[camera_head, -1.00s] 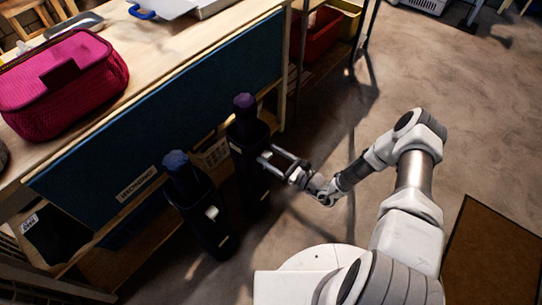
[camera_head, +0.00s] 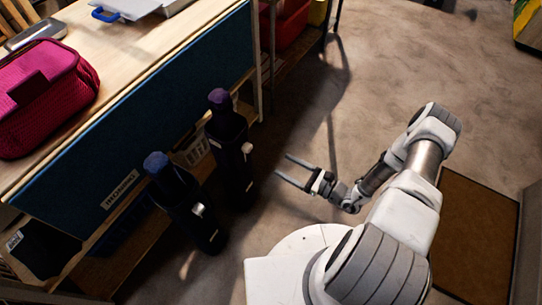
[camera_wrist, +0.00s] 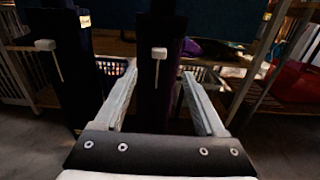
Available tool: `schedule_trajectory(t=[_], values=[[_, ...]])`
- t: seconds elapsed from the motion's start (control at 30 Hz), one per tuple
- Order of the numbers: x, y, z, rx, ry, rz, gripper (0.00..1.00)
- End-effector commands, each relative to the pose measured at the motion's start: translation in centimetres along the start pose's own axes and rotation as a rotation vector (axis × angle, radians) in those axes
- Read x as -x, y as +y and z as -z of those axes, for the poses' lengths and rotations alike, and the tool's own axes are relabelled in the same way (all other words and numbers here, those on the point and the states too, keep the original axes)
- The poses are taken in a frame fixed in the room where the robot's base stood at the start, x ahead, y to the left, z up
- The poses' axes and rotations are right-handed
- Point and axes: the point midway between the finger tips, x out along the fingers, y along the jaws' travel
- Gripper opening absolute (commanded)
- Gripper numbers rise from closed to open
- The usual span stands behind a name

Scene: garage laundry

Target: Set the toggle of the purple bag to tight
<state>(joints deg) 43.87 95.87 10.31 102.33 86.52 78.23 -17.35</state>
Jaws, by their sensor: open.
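The purple bag (camera_head: 228,135) is a tall dark bag with a purple top, upright beside the bench front. Its pale toggle (camera_head: 247,147) sticks out from its side; it also shows in the wrist view (camera_wrist: 158,53) with a thin pale strip below. My gripper (camera_head: 281,167) is open and empty, apart from the bag and to its right in the head view. In the wrist view the fingers (camera_wrist: 159,76) spread on either side of the bag's lower part, below the toggle. I cannot tell whether the toggle sits at tight.
A similar dark bag with a bluish top (camera_head: 155,161) and its own pale toggle (camera_head: 198,209) stands nearer. A magenta bag (camera_head: 45,95) lies on the wooden bench (camera_head: 140,70). Open floor (camera_head: 400,60) lies right; a brown mat (camera_head: 475,235) is lower right.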

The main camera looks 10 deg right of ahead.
Motion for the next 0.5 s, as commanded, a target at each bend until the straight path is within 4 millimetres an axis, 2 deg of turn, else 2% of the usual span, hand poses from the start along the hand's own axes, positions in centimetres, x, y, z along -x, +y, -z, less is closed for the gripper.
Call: schedule_trajectory(t=[0.1, 0.2, 0.5], values=[[1.9, 0.0, 0.0, 0.0, 0.001, 0.001, 0.72], [2.7, 0.0, 0.0, 0.0, 0.0, 0.001, 0.72], [3.2, 0.0, 0.0, 0.0, 0.0, -0.001, 0.72]])
